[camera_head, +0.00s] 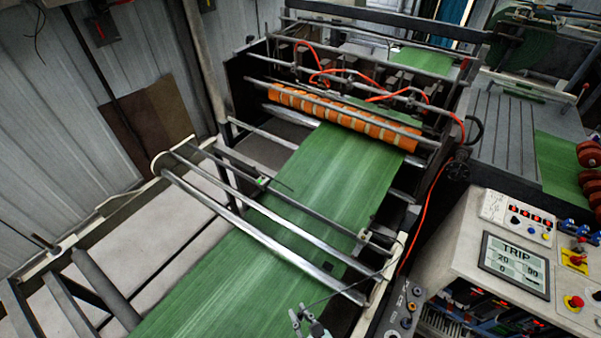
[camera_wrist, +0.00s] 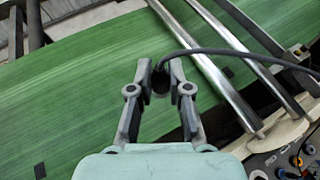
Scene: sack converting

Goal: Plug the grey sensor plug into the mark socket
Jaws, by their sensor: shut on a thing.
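My gripper (camera_wrist: 160,72) is shut on the sensor plug (camera_wrist: 160,84), which looks dark between the fingertips. A dark cable (camera_wrist: 235,54) runs from it to the right across the metal rollers. In the head view my gripper (camera_head: 308,316) is at the bottom edge, over the green web, and the plug is too small to make out. A grey socket panel (camera_head: 405,308) with several round fittings stands to the right of my gripper. It also shows at the lower right of the wrist view (camera_wrist: 284,163). I cannot read which fitting is the mark socket. The plug is apart from the panel.
The green web (camera_head: 325,185) passes under metal rollers (camera_head: 265,225) and an orange-banded roller (camera_head: 340,118). A control console (camera_head: 470,240) with a screen reading TRIP stands at the right. An orange cable (camera_head: 428,205) runs down beside the frame.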

